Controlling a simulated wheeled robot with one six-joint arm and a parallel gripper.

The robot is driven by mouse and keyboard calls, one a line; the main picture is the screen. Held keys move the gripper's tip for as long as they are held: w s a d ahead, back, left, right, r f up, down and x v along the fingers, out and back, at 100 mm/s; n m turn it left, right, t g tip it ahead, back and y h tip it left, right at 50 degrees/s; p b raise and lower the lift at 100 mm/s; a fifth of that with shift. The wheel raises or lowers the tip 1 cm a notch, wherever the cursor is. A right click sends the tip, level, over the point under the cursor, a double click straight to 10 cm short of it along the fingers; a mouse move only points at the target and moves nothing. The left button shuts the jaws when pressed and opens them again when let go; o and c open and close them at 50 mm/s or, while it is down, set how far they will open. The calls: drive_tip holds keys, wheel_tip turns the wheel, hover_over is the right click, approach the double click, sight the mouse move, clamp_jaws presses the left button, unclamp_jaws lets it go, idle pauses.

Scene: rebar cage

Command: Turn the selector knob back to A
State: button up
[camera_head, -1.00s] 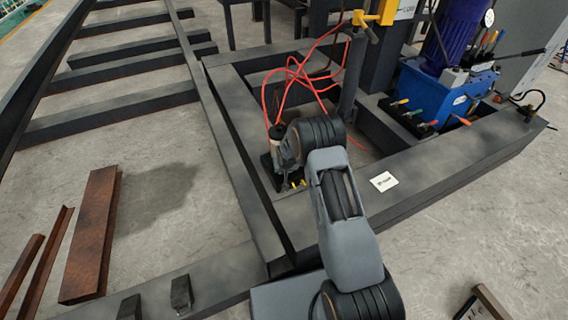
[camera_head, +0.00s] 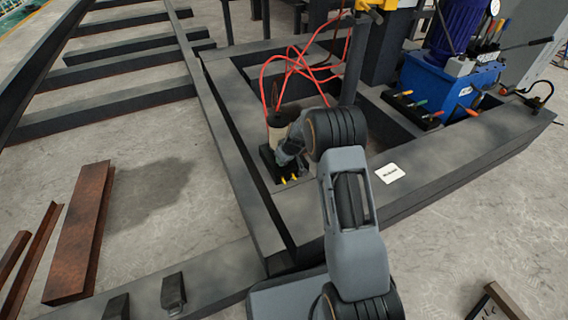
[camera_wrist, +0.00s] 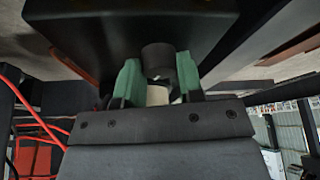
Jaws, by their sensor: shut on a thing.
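The black block (camera_head: 268,163) with yellow fittings sits inside the dark frame in the head view. A pale cylinder (camera_head: 287,143) stands at it, partly behind my wrist. In the wrist view the block (camera_wrist: 110,35) fills the top. A dark round part (camera_wrist: 157,57), which looks like the selector knob, sticks out from it between the green fingers of my gripper (camera_wrist: 158,78). My gripper is shut on it. In the head view my gripper (camera_head: 288,158) is small and half hidden by my wrist. No letter or pointer mark can be read on the knob.
Red hoses (camera_head: 298,66) loop just behind the block. Dark frame beams (camera_head: 237,165) surround it. A blue pump unit (camera_head: 440,85) with coloured levers stands at the right. Rusty steel pieces (camera_head: 80,230) lie on the open floor at left.

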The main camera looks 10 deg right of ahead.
idle(0.3)
drive_tip(key=o, duration=0.9)
